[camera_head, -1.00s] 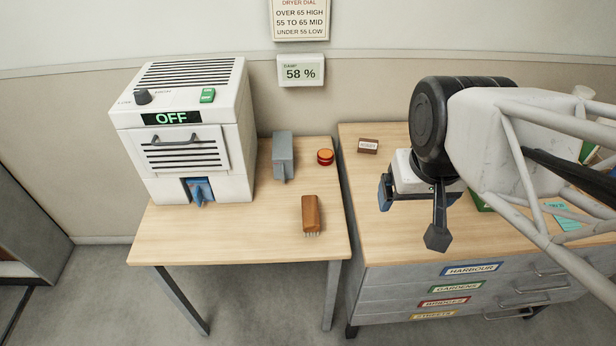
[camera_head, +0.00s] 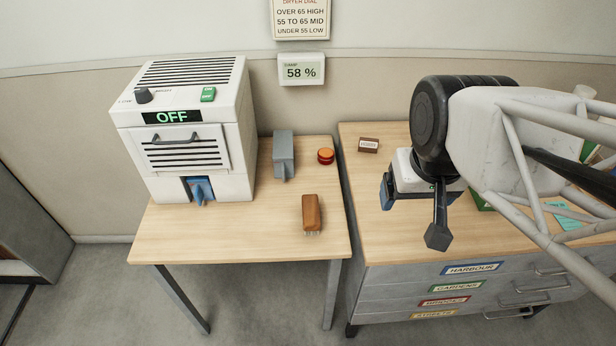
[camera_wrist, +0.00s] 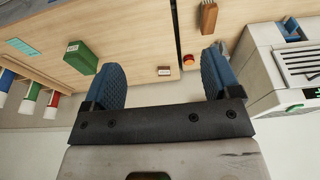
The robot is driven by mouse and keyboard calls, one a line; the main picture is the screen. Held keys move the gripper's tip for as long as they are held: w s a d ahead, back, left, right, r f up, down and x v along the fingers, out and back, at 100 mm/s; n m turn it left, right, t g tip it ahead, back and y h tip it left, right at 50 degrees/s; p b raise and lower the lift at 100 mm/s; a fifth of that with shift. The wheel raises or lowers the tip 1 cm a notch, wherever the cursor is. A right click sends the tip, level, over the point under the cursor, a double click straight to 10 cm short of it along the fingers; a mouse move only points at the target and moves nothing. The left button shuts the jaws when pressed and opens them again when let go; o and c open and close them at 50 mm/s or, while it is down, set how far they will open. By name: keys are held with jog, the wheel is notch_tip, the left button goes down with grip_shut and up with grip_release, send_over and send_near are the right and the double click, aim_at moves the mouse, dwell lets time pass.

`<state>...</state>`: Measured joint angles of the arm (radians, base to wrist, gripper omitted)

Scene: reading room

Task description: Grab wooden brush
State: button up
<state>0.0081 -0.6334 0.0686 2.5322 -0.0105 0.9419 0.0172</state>
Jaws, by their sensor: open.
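The wooden brush (camera_head: 311,213) lies on the light wood table, near its front right part, with pale bristles showing at its front end. It also shows in the wrist view (camera_wrist: 208,17) near the top edge, beyond the right finger and apart from it. My gripper (camera_head: 412,215) is above the drawer cabinet's top, to the right of the brush. In the wrist view its two blue-padded fingers (camera_wrist: 162,85) are wide apart with nothing held between them.
A white dryer (camera_head: 190,130) reading OFF stands on the table's left. A grey block-like object (camera_head: 283,157) and a red-orange round item (camera_head: 325,157) sit behind the brush. A small brown labelled block (camera_head: 368,146) is on the cabinet (camera_head: 385,240). A narrow gap separates table and cabinet.

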jog(key=t+y, duration=0.1)
jog(key=t, duration=0.6)
send_over(311, 218)
jog(key=s+d, duration=0.1)
jog(key=s, duration=0.3)
notch_tip(311, 218, down, 24)
jog(key=f+t, duration=0.1)
jog(key=f, duration=0.1)
jog(key=s+f+t, duration=0.1)
jog(key=f, duration=0.1)
jog(key=a+f+t, duration=0.1)
jog(key=f, duration=0.1)
jog(key=shift+s+f+h, duration=0.3)
jog(key=shift+s+f, duration=0.05)
jog(key=shift+s+f+t, duration=0.35)
jog(key=shift+f+t, duration=0.15)
jog(key=shift+f, duration=0.1)
jog(key=shift+x, duration=1.3)
jog(key=shift+x, duration=2.6)
